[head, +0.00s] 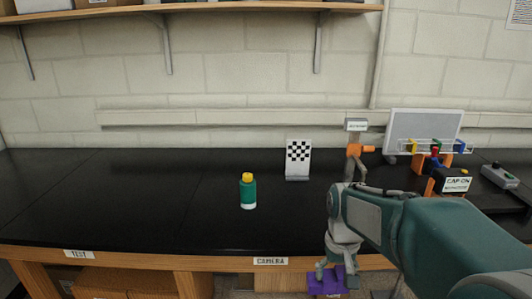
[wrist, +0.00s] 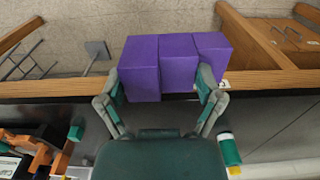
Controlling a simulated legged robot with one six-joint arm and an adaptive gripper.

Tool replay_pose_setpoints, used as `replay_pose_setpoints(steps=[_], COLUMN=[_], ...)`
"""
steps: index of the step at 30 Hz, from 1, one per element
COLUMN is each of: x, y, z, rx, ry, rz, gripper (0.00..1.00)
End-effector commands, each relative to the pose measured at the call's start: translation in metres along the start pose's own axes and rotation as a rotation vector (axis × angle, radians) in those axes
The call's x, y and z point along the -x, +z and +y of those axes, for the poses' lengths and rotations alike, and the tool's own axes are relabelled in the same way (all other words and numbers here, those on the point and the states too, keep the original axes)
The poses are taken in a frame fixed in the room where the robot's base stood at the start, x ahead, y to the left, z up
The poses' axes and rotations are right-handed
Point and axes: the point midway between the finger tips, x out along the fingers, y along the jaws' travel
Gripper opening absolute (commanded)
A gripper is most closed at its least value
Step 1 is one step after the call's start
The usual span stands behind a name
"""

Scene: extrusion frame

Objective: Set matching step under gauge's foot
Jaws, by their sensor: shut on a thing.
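My gripper (head: 331,268) is shut on a purple stepped block (head: 328,284), low in front of the bench's front edge. In the wrist view the fingers (wrist: 160,88) clasp the two sides of the purple block (wrist: 143,68), which shows several stepped faces and hangs over the floor beyond the bench edge. A grey and orange upright stand with a small label (head: 356,126), perhaps the gauge, stands on the bench behind my arm.
A green bottle with a yellow cap (head: 248,191) and a checkerboard plate (head: 298,158) stand on the black bench (head: 120,195). A rack of coloured parts (head: 432,147), a labelled black box (head: 455,180) and a grey box (head: 499,176) are at right. The bench's left side is clear.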

Motion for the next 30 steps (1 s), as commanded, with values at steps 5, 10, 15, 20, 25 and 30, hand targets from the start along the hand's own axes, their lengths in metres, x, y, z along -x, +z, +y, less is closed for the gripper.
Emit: replay_pose_setpoints(steps=[5,10,15,20,25,30], x=[-0.034,-0.072,-0.113,-0.144,-0.161,-0.192], y=[-0.045,-0.084,-0.117,-0.137,-0.143,-0.120], z=[0.001,0.001,0.002,0.002,0.003,0.003], rx=[0.000,0.000,0.000,0.000,0.000,0.000], ry=[0.000,0.000,0.000,0.000,0.000,0.000], rz=[-0.005,-0.005,-0.005,-0.001,-0.002,-0.005], gripper=[0.33,0.33,0.33,0.33,0.33,0.33])
